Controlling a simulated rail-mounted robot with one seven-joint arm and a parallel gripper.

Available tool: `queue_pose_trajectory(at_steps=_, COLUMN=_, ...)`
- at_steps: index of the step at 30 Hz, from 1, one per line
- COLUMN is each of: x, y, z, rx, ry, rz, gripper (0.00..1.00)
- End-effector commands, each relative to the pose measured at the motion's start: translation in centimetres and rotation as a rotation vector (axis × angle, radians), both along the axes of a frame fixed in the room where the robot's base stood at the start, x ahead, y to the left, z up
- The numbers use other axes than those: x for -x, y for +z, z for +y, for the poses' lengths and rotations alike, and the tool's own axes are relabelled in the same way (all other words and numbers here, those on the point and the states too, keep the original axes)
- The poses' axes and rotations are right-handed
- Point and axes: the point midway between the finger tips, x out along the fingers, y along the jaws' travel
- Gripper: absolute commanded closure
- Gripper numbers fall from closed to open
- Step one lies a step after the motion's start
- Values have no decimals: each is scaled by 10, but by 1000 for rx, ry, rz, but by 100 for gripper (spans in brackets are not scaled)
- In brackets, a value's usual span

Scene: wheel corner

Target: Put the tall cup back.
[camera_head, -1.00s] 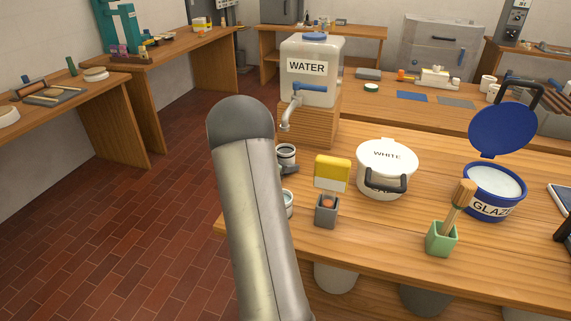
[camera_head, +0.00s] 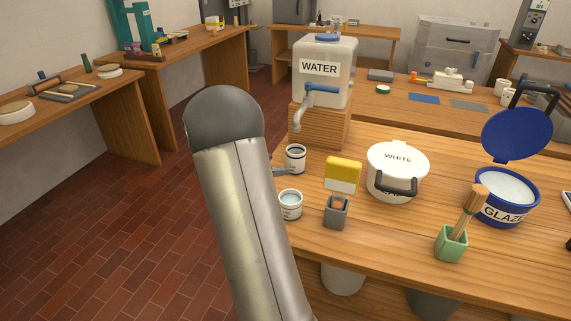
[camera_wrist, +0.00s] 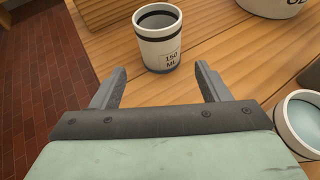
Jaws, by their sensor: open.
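The tall cup (camera_head: 295,158) is white with dark bands and stands upright on the wooden table, below the water tank's tap. In the wrist view the tall cup (camera_wrist: 158,38) reads "150 ML" and is just beyond my open fingertips, between their lines but not held. My gripper (camera_wrist: 160,76) is open and empty; in the head view it is mostly hidden behind my arm. A second, shorter-looking cup (camera_head: 290,204) with pale liquid stands nearer the front; it also shows at the wrist view's right edge (camera_wrist: 299,124).
The water tank (camera_head: 322,70) sits on a wooden stand (camera_head: 318,125) behind the tall cup. To the right are a grey holder with a yellow-and-white card (camera_head: 342,174), a white bucket (camera_head: 397,170), a green brush pot (camera_head: 451,244) and an open blue glaze tub (camera_head: 506,205).

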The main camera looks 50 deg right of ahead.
Motion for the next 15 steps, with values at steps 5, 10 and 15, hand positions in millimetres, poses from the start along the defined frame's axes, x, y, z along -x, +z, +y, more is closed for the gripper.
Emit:
queue_pose_trajectory(at_steps=5, x=-3, y=7, z=17, rx=0, ry=1, rz=0, gripper=31)
queue_pose_trajectory(at_steps=10, x=-3, y=9, z=21, rx=-2, ry=-3, rz=-5, gripper=31)
queue_pose_trajectory(at_steps=15, x=15, y=16, z=60, rx=-81, ry=-89, rz=-141, gripper=31)
